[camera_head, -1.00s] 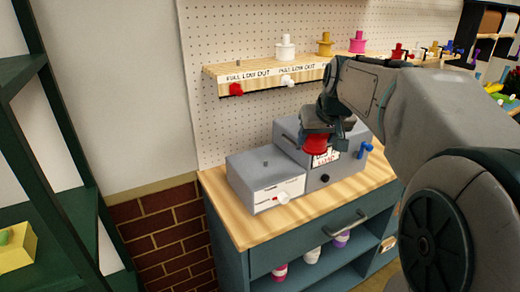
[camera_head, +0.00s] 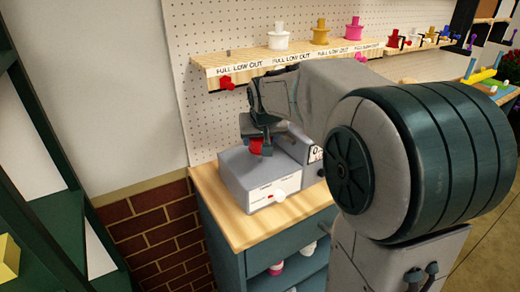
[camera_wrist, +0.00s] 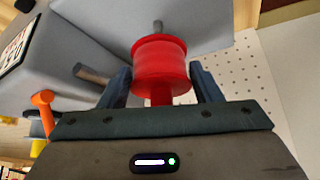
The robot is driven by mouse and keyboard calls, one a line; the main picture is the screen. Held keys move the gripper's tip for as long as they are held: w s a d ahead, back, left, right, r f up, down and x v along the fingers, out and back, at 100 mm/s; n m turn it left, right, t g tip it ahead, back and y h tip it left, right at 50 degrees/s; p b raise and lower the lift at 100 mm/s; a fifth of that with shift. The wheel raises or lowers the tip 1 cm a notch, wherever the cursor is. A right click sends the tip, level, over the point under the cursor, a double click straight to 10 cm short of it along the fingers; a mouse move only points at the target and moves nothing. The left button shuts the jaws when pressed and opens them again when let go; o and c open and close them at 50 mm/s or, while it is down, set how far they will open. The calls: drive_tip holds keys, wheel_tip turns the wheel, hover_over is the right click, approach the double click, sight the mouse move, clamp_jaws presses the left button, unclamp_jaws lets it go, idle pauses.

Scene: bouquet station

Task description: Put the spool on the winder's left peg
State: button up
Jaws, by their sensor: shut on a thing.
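The red spool (camera_head: 256,146) is between the fingers of my gripper (camera_head: 262,136), over the lower left step of the grey winder (camera_head: 238,175). In the wrist view the spool (camera_wrist: 160,62) shows large, with a blue-grey finger on each side; my gripper (camera_wrist: 160,72) is shut on it. In the head view my gripper and the spool mostly hide the peg.
The winder stands on a wooden-topped cabinet (camera_head: 235,225). A white knob (camera_head: 279,196) is on the winder's front. Above, a wooden shelf (camera_head: 240,65) holds white, yellow and pink spools and has a red knob (camera_head: 226,83). A dark green rack (camera_head: 50,150) stands left.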

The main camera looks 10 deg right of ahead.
drive_tip(key=shift+f, duration=2.05)
drive_tip(key=shift+f, duration=0.15)
drive_tip(key=o, duration=1)
drive_tip(key=shift+s+r, duration=0.15)
drive_tip(key=shift+r, duration=0.4)
drive_tip(key=d+v, duration=0.1)
drive_tip(key=v, duration=1)
drive_tip(key=s+f+g, duration=0.1)
drive_tip(key=s+f, duration=0.3)
drive_tip(key=s, duration=0.3)
drive_tip(key=s+f+g, duration=0.1)
drive_tip(key=s+f, duration=0.4)
drive_tip(key=s, duration=0.2)
drive_tip(key=s+f+g, duration=0.1)
drive_tip(key=s+f, duration=0.3)
drive_tip(key=s, duration=0.3)
drive_tip(key=shift+a+f+n+g+y, duration=0.15)
drive_tip(key=shift+a+n+g+y, duration=0.15)
drive_tip(key=shift+n+g, duration=0.1)
